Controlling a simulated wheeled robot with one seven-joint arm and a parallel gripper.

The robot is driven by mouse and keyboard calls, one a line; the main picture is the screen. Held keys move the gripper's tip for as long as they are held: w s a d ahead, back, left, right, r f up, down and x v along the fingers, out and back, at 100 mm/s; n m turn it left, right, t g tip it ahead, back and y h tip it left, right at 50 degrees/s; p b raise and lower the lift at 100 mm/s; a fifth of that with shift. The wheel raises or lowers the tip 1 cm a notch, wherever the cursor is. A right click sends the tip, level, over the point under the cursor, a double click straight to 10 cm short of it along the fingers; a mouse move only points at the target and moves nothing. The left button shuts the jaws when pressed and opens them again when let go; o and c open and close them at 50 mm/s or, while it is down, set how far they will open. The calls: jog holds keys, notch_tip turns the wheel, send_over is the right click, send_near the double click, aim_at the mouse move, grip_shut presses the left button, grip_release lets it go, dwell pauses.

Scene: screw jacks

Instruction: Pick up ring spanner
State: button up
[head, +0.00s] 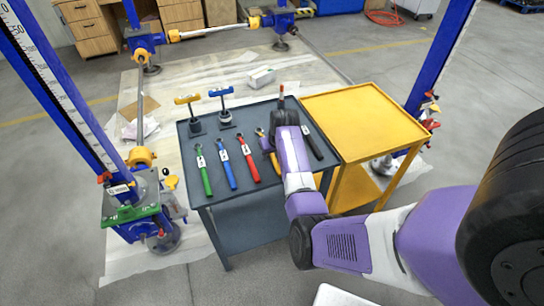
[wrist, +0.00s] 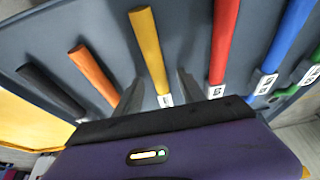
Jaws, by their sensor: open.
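Several long tools with coloured handles lie side by side on a grey table (head: 262,186). In the head view I see green (head: 205,176), blue (head: 228,170), red (head: 250,163) and black (head: 312,145) ones. A yellow-handled tool shows its upper end (head: 261,132) there; the rest is behind my arm. In the wrist view its yellow handle (wrist: 149,48) runs between the fingers of my gripper (wrist: 160,90), which is open and empty. An orange handle (wrist: 93,73) lies beside it. Which tool is the ring spanner is not clear; the far ends are small or hidden.
Two T-handled tools, yellow (head: 188,100) and blue (head: 222,93), stand at the table's back. A yellow cart (head: 352,112) adjoins on the right. Blue jack columns (head: 62,90) stand around. The red handle (wrist: 223,45) lies close to my right finger in the wrist view.

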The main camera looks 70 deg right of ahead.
grip_shut()
dwell(1.3)
